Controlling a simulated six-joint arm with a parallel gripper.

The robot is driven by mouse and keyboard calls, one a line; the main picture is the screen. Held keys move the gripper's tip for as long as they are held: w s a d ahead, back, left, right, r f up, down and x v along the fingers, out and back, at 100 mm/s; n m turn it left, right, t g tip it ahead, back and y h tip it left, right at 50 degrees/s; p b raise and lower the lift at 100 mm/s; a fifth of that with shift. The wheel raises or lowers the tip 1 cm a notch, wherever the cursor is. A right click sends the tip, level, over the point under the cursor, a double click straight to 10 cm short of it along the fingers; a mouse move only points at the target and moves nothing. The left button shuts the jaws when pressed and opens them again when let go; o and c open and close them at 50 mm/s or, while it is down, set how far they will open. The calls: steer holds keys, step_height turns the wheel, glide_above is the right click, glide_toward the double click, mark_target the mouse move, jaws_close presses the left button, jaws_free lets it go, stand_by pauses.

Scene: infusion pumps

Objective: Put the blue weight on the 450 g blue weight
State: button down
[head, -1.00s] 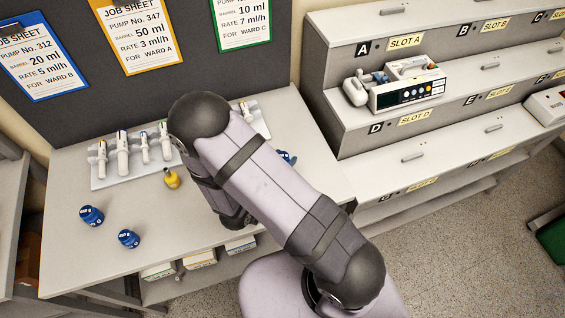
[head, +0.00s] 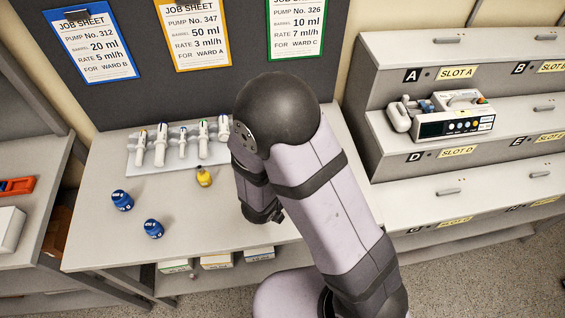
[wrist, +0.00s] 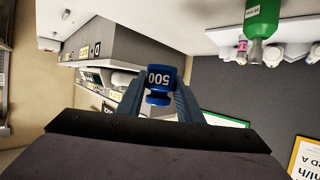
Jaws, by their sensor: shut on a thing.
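My gripper (wrist: 160,88) is shut on a blue weight (wrist: 160,78) marked 500, which reads upside down in the wrist view. The weight sits between the two fingers, its narrower knob toward the camera. In the head view my arm hides the gripper and this weight. Two other blue weights stand apart on the left of the bench in the head view, one farther back (head: 122,201) and one nearer the front (head: 153,229). Their markings are too small to read there, so I cannot tell which is 450 g.
A yellow weight (head: 204,177) stands in front of a pale rack (head: 150,168) of several syringes. A pump (head: 450,118) sits on the stepped shelves at right. The bench's front left is clear.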

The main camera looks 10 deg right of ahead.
steer(key=shift+a, duration=0.1)
steer(key=shift+a, duration=0.25)
steer(key=w+a+r+n+t+y+b, duration=0.1)
steer(key=a+r+n+y, duration=0.25)
steer(key=a, duration=0.65)
steer(key=w+a+r+n+t+y+b, duration=0.15)
steer(key=a+n+y, duration=0.3)
steer(key=a, duration=0.65)
steer(key=a+r+n+t+y+b, duration=0.1)
steer(key=a+r+n+t+y, duration=0.2)
steer(key=a, duration=0.7)
steer(key=n+g+y, duration=0.7)
steer(key=n+y, duration=0.3)
glide_above(150, 224)
step_height(150, 224, down, 2)
steer(key=shift+f+p, duration=0.75)
steer(key=shift+f, duration=2.55)
steer(key=shift+f+p, duration=0.35)
steer(key=shift+f, duration=1.55)
